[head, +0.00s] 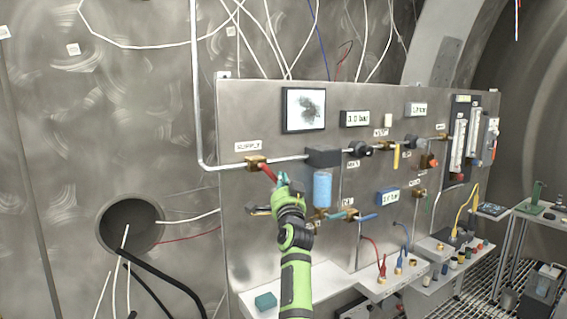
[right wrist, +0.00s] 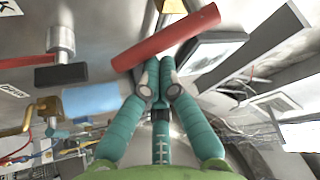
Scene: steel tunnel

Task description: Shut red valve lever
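The red valve lever (head: 267,172) slopes down to the right from a brass valve (head: 256,162) beside the SUPPLY label on the steel panel. My right gripper (head: 283,181), with teal fingers on a green arm, is at the lever's lower end. In the right wrist view the red lever (right wrist: 165,40) runs diagonally just beyond the fingertips (right wrist: 158,82), which lie close together. Whether they touch or hold the lever is not clear. My left gripper is not in view.
A blue cylinder (head: 322,188) hangs just right of my right gripper, below a dark block (head: 323,157). Gauges, a yellow lever (head: 396,158) and blue-handled valves are further right. A ledge (head: 345,290) juts out below. A round hole (head: 130,224) with cables is at left.

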